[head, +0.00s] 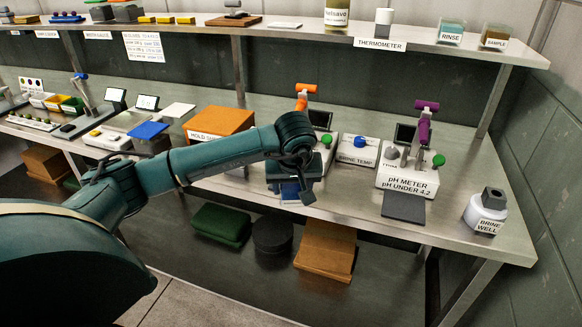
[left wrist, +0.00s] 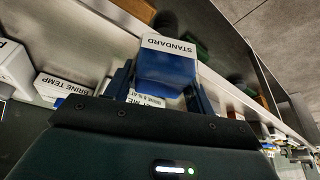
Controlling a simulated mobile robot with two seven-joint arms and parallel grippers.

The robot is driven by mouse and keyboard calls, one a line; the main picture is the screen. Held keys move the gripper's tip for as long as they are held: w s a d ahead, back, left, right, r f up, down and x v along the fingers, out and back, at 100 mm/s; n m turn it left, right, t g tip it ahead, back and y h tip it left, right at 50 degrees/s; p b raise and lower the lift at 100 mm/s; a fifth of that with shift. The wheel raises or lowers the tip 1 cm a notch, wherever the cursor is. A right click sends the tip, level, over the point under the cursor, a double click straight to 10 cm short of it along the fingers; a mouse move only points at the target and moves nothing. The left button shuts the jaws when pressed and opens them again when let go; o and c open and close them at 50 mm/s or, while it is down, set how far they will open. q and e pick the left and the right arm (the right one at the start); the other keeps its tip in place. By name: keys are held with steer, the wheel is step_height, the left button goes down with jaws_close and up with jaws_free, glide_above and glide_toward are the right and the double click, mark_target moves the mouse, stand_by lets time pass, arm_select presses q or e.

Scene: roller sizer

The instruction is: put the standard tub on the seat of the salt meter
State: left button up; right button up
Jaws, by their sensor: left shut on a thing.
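The standard tub (left wrist: 167,68) is blue with a white top marked STANDARD; in the left wrist view it sits between my fingers. In the head view its blue and white side shows just below my left gripper (head: 293,186), which is shut on it near the table's front edge. Behind the gripper stands a device with an orange handle (head: 303,96) and a green knob (head: 327,139), likely the salt meter. My arm hides its front label and seat in the head view. My right gripper is not in view.
Right of the gripper are the brine temp unit (head: 358,152), the pH meter (head: 405,181) with a purple handle, and the brine well bottle (head: 486,212). An orange hold box (head: 220,121) stands left. A shelf (head: 290,32) runs overhead. Boxes lie below the table.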

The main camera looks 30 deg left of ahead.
arm_select(q)
steer(key=w+a, duration=0.2)
steer(key=w, duration=0.1)
steer(key=shift+w+a, duration=0.35)
steer(key=shift+w, duration=0.05)
steer(key=w+a, duration=0.1)
steer(key=w+a+p, duration=0.1)
steer(key=shift+w+r, duration=0.1)
steer(key=shift+w, duration=0.3)
steer(key=shift+s+d+f, duration=0.1)
steer(key=shift+f, duration=0.7)
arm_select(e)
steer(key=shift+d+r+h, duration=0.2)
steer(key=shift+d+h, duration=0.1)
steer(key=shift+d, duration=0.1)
